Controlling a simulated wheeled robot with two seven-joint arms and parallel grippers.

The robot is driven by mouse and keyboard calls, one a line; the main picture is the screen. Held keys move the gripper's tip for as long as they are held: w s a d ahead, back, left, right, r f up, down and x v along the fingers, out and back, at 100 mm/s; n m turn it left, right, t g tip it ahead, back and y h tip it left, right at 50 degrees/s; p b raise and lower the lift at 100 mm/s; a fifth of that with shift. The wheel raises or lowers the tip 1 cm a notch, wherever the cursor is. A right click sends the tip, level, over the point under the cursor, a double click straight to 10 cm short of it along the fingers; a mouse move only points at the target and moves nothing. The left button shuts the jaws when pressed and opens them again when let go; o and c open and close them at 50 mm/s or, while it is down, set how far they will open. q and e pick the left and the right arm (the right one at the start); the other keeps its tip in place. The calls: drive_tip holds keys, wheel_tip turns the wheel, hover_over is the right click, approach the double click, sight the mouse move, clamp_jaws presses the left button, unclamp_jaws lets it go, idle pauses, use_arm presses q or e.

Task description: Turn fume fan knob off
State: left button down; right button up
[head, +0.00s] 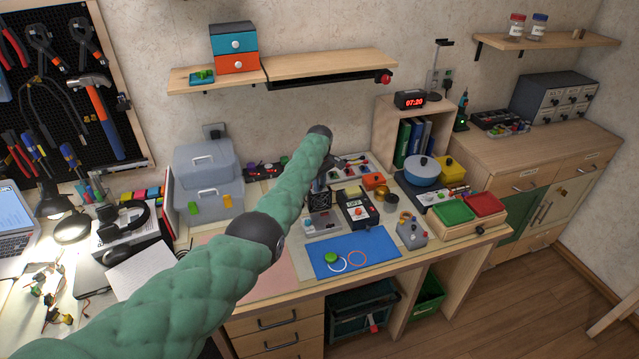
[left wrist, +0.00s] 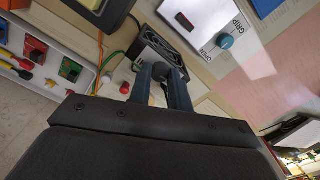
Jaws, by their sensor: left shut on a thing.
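The fume fan (left wrist: 165,45) shows in the left wrist view as a black-framed fan on the bench. A dark round knob (left wrist: 181,74) sits just in front of it. My left gripper (left wrist: 163,72) reaches down to it, with its two dark fingers closed on either side of the knob. The fingers partly cover the knob, so its pointer and setting cannot be read. In the head view my left arm reaches over the bench and the gripper is mostly hidden beyond its wrist. My right gripper is not in view.
A box with a teal knob (left wrist: 226,40) marked GRIP and OPEN stands close to the fan. A red knob (left wrist: 125,88) lies left of the fingers. A blue mat (head: 352,253) with rings lies at the front edge. Wires run beside the fan.

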use_arm(q)
drive_tip(key=shift+w+r+n, duration=0.1)
drive_tip(key=shift+r+n, duration=0.1)
drive_tip(key=shift+n, duration=1.5)
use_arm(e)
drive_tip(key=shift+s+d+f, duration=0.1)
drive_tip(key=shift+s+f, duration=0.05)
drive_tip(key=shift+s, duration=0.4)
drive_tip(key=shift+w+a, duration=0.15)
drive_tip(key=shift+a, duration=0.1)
use_arm(q)
drive_tip(key=c, duration=1.3)
unclamp_jaws()
drive_tip(key=shift+f, duration=0.1)
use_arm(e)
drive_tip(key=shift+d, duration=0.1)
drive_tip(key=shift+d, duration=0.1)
